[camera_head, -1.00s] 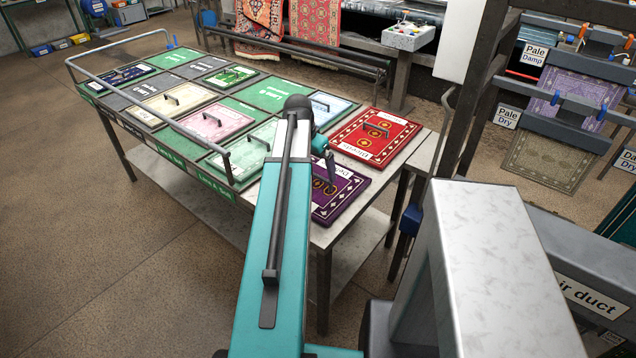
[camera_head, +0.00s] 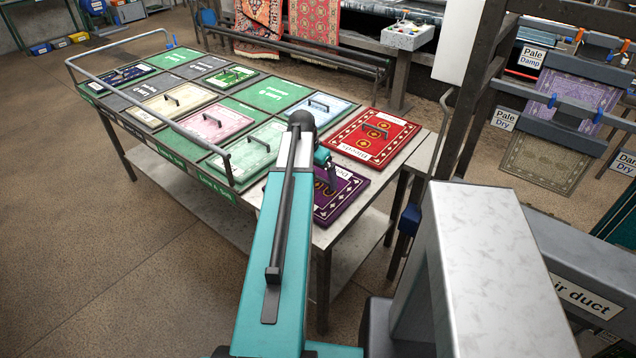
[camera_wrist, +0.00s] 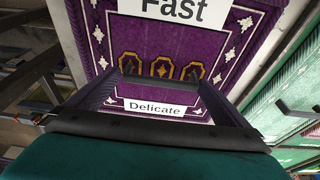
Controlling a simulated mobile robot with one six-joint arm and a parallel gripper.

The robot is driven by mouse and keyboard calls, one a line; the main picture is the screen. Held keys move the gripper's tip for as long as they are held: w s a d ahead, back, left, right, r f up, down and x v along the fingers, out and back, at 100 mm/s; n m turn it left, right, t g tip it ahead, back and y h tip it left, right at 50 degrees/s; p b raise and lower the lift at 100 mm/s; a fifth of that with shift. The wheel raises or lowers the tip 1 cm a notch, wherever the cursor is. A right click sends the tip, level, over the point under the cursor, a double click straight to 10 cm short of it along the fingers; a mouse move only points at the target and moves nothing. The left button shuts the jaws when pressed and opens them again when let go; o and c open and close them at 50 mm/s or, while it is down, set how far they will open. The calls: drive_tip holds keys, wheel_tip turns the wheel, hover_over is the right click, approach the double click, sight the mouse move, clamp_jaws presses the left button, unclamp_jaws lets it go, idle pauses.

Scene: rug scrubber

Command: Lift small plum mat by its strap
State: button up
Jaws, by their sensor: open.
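The small plum mat (camera_head: 345,203) lies at the near end of the table, partly hidden behind my arm. In the wrist view the plum mat (camera_wrist: 215,52) shows a patterned border, gold motifs and white labels reading "Fast" and "Delicate". Its strap appears as a grey bar (camera_wrist: 160,83) across the middle of that view. My gripper (camera_wrist: 160,92) is open over the mat, its two fingers at the left and right with the bar between their tips. I cannot tell whether they touch it. In the head view my gripper (camera_head: 332,180) is small and dark above the mat.
A red mat (camera_head: 375,140) with a strap lies just behind the plum one. Pink (camera_head: 215,122), pale green and other mats cover the table, with a metal rail (camera_head: 150,105) along its left side. A dark frame post (camera_head: 475,90) stands to the right.

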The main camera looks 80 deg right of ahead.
drive_tip(key=shift+f, duration=0.3)
idle(0.4)
drive_tip(key=c, duration=1.2)
drive_tip(key=shift+d+r, duration=0.1)
drive_tip(key=shift+r, duration=0.15)
drive_tip(key=shift+r+b, duration=0.65)
drive_tip(key=shift+r, duration=0.8)
drive_tip(key=a+b, duration=0.1)
drive_tip(key=a, duration=0.3)
drive_tip(key=w+a+b, duration=0.1)
drive_tip(key=a, duration=0.3)
drive_tip(key=w+a+r, duration=0.1)
drive_tip(key=a, duration=0.4)
drive_tip(key=shift+r+b, duration=0.1)
drive_tip(key=shift+b, duration=0.3)
drive_tip(key=shift+w+a+b, duration=0.1)
drive_tip(key=shift+a+b, duration=0.15)
drive_tip(key=shift+b, duration=0.2)
drive_tip(key=a+b, duration=0.1)
drive_tip(key=b, duration=0.2)
drive_tip(key=shift+w, duration=0.15)
drive_tip(key=shift+a+r+b, duration=0.1)
drive_tip(key=shift+a+b, duration=0.2)
drive_tip(key=shift+b, duration=0.6)
